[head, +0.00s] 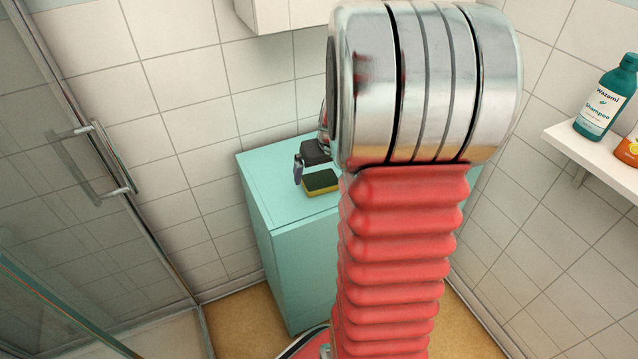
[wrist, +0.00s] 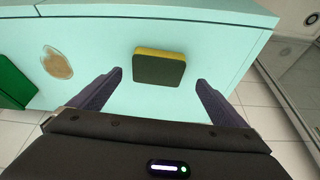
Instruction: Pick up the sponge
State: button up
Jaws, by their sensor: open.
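The sponge (head: 321,183), yellow with a dark green scouring side up, lies on the top of a turquoise cabinet (head: 281,222). It also shows whole in the wrist view (wrist: 159,70), ahead of and between my two dark fingers. My gripper (wrist: 159,78) is open, with nothing visibly held. In the head view one finger and the dark gripper body show just behind and left of the sponge, and my arm hides the rest. I cannot tell the height of the fingers above the cabinet top.
In the wrist view a tan oval item (wrist: 57,63) and a green object (wrist: 14,83) are left of the sponge. A glass shower door (head: 95,190) stands at left. A wall shelf (head: 600,163) at right holds a shampoo bottle (head: 605,97) and an orange container (head: 629,150).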

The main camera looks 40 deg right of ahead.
aim_at(321, 179)
jog(key=shift+x, duration=2.45)
jog(key=shift+d, duration=0.2)
jog(key=c, duration=1.1)
notch_tip(321, 179, up, 10)
